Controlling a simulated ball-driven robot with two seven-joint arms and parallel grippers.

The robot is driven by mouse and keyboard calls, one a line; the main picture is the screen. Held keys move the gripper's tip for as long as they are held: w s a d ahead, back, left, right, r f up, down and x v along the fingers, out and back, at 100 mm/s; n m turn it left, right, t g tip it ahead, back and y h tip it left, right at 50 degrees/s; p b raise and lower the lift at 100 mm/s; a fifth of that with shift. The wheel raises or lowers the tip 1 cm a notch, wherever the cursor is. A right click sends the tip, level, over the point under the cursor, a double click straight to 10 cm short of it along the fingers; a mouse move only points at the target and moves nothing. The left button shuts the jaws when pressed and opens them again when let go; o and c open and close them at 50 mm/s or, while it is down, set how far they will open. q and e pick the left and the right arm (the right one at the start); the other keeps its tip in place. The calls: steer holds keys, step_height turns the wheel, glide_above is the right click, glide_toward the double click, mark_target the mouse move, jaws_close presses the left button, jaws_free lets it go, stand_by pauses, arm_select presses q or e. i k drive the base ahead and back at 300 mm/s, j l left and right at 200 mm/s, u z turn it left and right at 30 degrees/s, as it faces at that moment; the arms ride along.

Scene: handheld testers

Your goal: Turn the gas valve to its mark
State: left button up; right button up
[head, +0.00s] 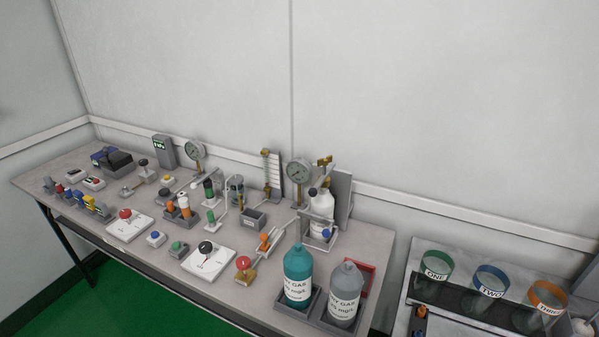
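Several valve-like controls stand on the grey bench, and I cannot tell which one is the gas valve. A red knob (125,214) sits on a white marked plate (131,229) at the front left. A black knob (206,247) sits on another white plate (211,264) with a dark pointer line and small marks too small to read. A brass valve with a red handle (243,263) stands right of it, near the front edge. Neither of my grippers is in view.
A teal gas bottle (298,270) and a grey gas bottle (345,288) stand in trays at the bench's right end. Round gauges (299,171) (195,150) stand behind. A side table (449,309) at the right holds containers labelled ONE, TWO and a third.

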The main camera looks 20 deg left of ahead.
mark_target(242, 263)
steer(key=u, duration=1.05)
